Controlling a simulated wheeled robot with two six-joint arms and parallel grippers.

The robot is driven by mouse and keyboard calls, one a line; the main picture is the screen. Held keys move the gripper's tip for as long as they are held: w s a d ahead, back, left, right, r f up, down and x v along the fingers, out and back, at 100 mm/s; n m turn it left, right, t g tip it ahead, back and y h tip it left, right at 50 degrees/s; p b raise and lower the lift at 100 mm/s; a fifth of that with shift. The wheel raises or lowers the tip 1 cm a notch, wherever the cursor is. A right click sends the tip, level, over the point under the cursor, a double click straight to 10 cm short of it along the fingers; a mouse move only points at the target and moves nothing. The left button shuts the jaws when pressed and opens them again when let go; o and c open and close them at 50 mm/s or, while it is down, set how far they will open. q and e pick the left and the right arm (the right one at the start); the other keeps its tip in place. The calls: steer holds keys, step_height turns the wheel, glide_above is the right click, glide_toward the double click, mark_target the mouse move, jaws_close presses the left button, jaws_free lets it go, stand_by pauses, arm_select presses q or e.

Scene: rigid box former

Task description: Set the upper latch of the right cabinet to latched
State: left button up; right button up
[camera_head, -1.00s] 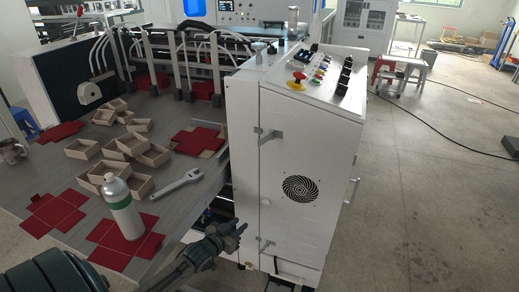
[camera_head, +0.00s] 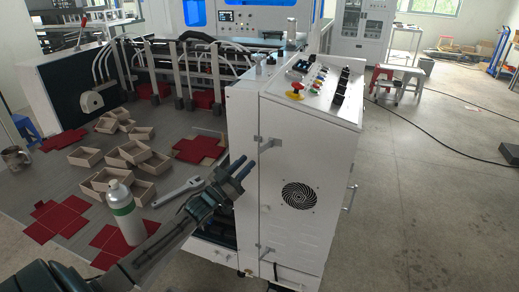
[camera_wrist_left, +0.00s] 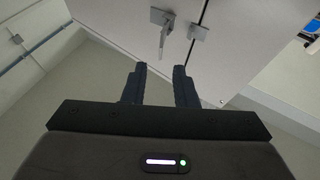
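The right cabinet (camera_head: 295,165) is a white box with a fan grille on its front. Its upper latch (camera_head: 270,144) is a grey metal piece near the cabinet's left front edge, its handle pointing right. In the left wrist view a latch handle (camera_wrist_left: 163,38) extends from a square plate, with a small keeper plate (camera_wrist_left: 199,32) beside it across the panel seam. My left gripper (camera_head: 244,169) is left of and a little below the upper latch, apart from it. In the wrist view its two fingers (camera_wrist_left: 159,72) are parted with nothing between them. My right gripper is out of view.
A lower latch (camera_head: 266,250) is near the cabinet's bottom. A door handle (camera_head: 350,197) juts from its right side. The work table at left holds a white-green bottle (camera_head: 126,215), a wrench (camera_head: 178,191) and several cardboard trays. The floor right of the cabinet is open.

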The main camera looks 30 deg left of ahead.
mark_target(259, 149)
arm_select(q)
steer(key=p+x, duration=0.2)
steer(key=x, duration=0.5)
steer(key=shift+w+p, duration=0.3)
steer(key=shift+p, duration=0.1)
steer(key=c, duration=0.5)
steer(key=shift+s, duration=0.1)
jaws_close()
